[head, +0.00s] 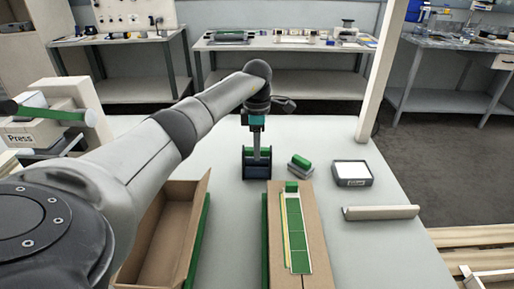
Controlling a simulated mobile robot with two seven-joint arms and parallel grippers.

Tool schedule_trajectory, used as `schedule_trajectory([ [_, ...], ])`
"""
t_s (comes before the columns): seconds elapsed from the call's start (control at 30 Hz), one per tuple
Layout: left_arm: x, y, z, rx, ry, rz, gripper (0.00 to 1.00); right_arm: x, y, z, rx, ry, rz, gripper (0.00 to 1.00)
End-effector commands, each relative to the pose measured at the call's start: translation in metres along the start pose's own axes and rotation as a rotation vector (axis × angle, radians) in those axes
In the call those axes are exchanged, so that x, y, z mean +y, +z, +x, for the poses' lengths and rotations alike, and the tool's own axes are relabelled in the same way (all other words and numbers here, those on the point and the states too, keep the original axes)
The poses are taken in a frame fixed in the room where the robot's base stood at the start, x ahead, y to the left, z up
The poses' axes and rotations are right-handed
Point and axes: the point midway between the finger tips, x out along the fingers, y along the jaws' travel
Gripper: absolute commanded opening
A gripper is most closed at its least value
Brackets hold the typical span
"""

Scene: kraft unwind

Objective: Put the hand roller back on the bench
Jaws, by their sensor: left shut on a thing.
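My left gripper (257,126) reaches over the bench (225,205) and points straight down. It is shut on the upright grey handle of the hand roller (257,147). The handle's lower end meets a dark blue and green frame (257,171) at bench level. I cannot tell whether this frame is part of the roller or a separate stand, nor whether the roller touches the bench. My right gripper is not in view.
A green-topped block (300,162), a dark device (352,173) and a pale bar (380,213) are right. A press (30,135) stands left.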

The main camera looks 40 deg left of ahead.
Motion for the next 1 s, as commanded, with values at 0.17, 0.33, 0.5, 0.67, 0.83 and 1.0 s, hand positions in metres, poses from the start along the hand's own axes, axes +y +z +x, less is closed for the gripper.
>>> schedule_trajectory([
  [0.17,0.000,0.000,0.006,0.000,0.000,-0.001,0.00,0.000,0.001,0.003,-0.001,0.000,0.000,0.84],
  [0.33,-0.001,0.000,0.012,0.002,-0.004,0.000,0.00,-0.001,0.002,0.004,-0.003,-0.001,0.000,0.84],
  [0.5,-0.002,-0.001,0.014,0.005,-0.007,-0.001,0.40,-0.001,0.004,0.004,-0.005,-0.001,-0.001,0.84],
  [0.67,-0.001,-0.001,0.012,0.003,-0.004,-0.001,0.57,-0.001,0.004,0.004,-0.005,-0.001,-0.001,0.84],
  [0.83,-0.001,0.000,0.010,0.002,-0.002,-0.001,0.57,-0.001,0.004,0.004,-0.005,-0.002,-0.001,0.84],
  [1.0,0.000,0.000,0.003,0.001,-0.001,0.000,0.57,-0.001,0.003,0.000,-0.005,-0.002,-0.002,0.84],
])
